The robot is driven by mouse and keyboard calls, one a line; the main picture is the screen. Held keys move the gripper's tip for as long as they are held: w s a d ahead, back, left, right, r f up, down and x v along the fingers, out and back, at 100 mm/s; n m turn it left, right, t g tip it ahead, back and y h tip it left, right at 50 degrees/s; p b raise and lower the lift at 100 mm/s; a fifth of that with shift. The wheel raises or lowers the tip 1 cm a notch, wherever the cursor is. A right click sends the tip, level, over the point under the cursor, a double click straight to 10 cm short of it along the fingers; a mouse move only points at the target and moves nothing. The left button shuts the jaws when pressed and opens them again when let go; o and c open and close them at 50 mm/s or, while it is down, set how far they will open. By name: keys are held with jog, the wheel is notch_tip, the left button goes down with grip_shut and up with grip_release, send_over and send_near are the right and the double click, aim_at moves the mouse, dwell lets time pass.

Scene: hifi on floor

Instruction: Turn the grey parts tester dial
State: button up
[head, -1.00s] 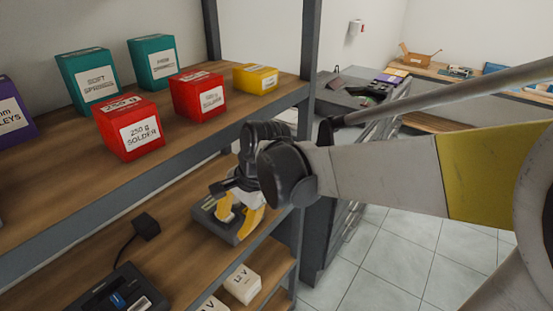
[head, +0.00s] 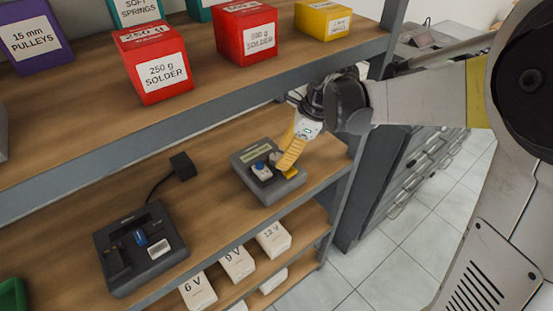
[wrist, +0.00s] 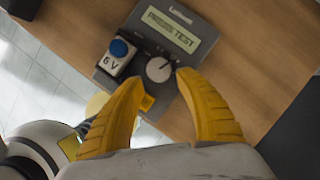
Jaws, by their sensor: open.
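The grey parts tester (head: 268,172) sits on the middle shelf near its right end. In the wrist view it shows a lit screen (wrist: 172,31) reading what looks like "PRESS TEST", a blue round button on a part labelled 6 V (wrist: 117,58), and a pale round dial (wrist: 159,69) with a dark pointer mark. My gripper (wrist: 158,82) has yellow fingers, open, with their tips on either side of the dial's near edge; I cannot tell if they touch it. In the head view my gripper (head: 287,168) comes over the tester from the right and partly hides the dial.
A black charger-like device (head: 138,250) and a small black adapter (head: 183,166) with a cable stand to the left. Red solder boxes (head: 155,72) and others stand on the shelf above. White voltage boxes (head: 237,262) lie below. A shelf post (head: 350,180) is close on the right.

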jog(key=shift+w+a+f, duration=0.1)
jog(key=shift+w+a, duration=0.05)
jog(key=shift+a, duration=0.6)
jog(key=shift+w+a+f+b, duration=0.1)
jog(key=shift+a+f+b, duration=0.2)
jog(key=shift+f+b, duration=0.2)
jog(key=shift+r, duration=0.1)
grip_shut()
jog(key=shift+n+g+p, duration=0.4)
jog(key=shift+n, duration=0.6)
jog(key=shift+n+g, duration=0.5)
jog(key=shift+n, duration=0.7)
